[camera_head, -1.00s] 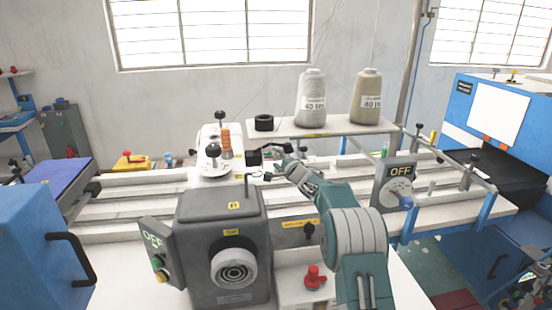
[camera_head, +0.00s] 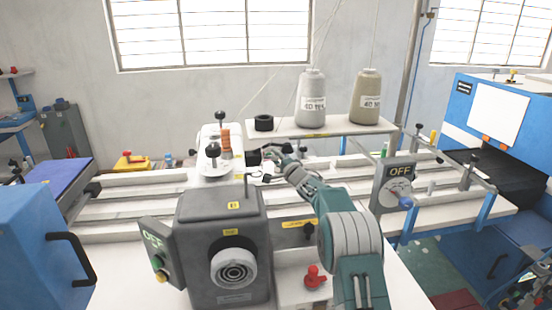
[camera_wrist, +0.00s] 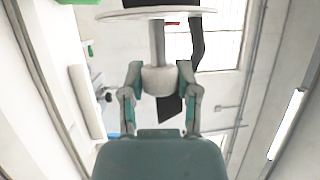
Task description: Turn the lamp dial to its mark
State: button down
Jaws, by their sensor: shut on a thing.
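My gripper (camera_head: 268,157) reaches to the right side of the white sewing machine head (camera_head: 209,140). In the wrist view its two fingers (camera_wrist: 158,84) are closed on both sides of a pale, short cylindrical knob (camera_wrist: 158,78), which appears to be the lamp dial. A grey stem (camera_wrist: 157,43) runs from the knob to a wide pale disc (camera_wrist: 145,14). In the head view the dial is too small and too covered by my gripper to make out. I cannot see its mark or how far it is turned.
A shelf (camera_head: 350,127) with two thread cones (camera_head: 311,100) stands just behind my gripper. A grey motor box (camera_head: 222,215) and a red knob (camera_head: 314,277) are near my arm. An OFF panel (camera_head: 391,185) stands to the right.

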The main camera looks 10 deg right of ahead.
jog(key=shift+f+n+t+y, duration=0.3)
jog(key=shift+n+t, duration=0.1)
jog(key=shift+t, duration=0.4)
jog(key=shift+c, duration=1.6)
grip_release()
jog(key=shift+r, duration=0.1)
jog(key=r+v, duration=0.2)
jog(key=v, duration=1.4)
jog(key=shift+s+d+r, duration=0.25)
jog(key=shift+s+r, duration=0.1)
jog(key=shift+s, duration=0.15)
